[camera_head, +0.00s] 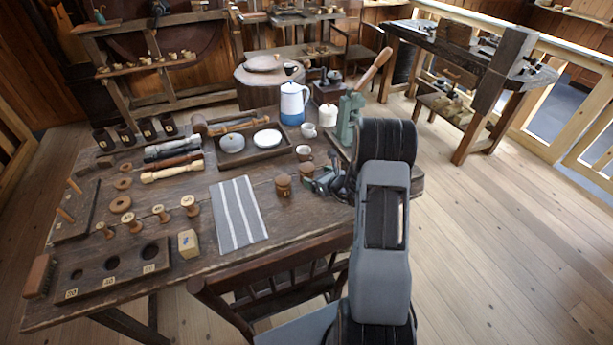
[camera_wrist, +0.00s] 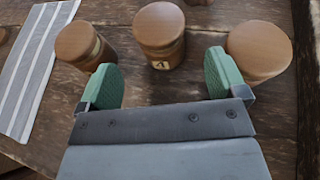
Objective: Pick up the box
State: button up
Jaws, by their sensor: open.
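Three round, lidded wooden boxes stand upright close together in the wrist view: a left one (camera_wrist: 84,42) with part of a pale label showing, a middle one (camera_wrist: 159,28) with a dark mark on a pale label, and a right one (camera_wrist: 258,48). The middle box lies ahead of the gap between the fingers. In the head view my gripper (camera_head: 326,181) is low over the table, just right of the boxes.
A striped cloth (camera_head: 238,214) lies left of the boxes. A small yellowish block (camera_head: 188,243) sits farther left, near spools and a holed board (camera_head: 110,267). A cup (camera_head: 304,153), a blue-and-white pot (camera_head: 293,103) and a tray (camera_head: 205,134) stand behind. A chair (camera_head: 215,290) stands at the front edge.

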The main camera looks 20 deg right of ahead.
aim_at(307, 172)
jog(key=shift+p+x, duration=0.55)
jog(key=shift+x, duration=3)
jog(key=shift+f, duration=0.15)
jog(key=c, duration=1)
